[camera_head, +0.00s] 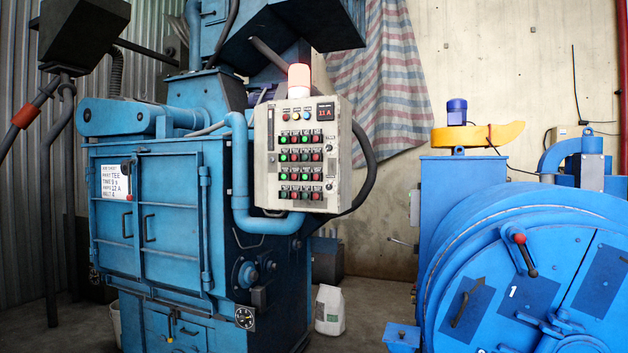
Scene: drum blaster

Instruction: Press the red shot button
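The light grey control panel (262,180) is mounted at the right side of a blue blasting machine, in the middle of the head view. It bears rows of green buttons (284,155) and red buttons (316,157). The small labels above the buttons cannot be read, so I cannot tell which red one is the shot button. A small display (325,113) with red digits, seemingly 11 A, sits at the panel's top right. A red and white beacon lamp (299,80) stands on top of the panel. My gripper is not in view.
The blue machine's doors (160,215) are shut, with a white sign (117,182) on them. A blue pipe (240,180) and black cable (368,165) flank the panel. A blue drum (530,270) stands at the right.

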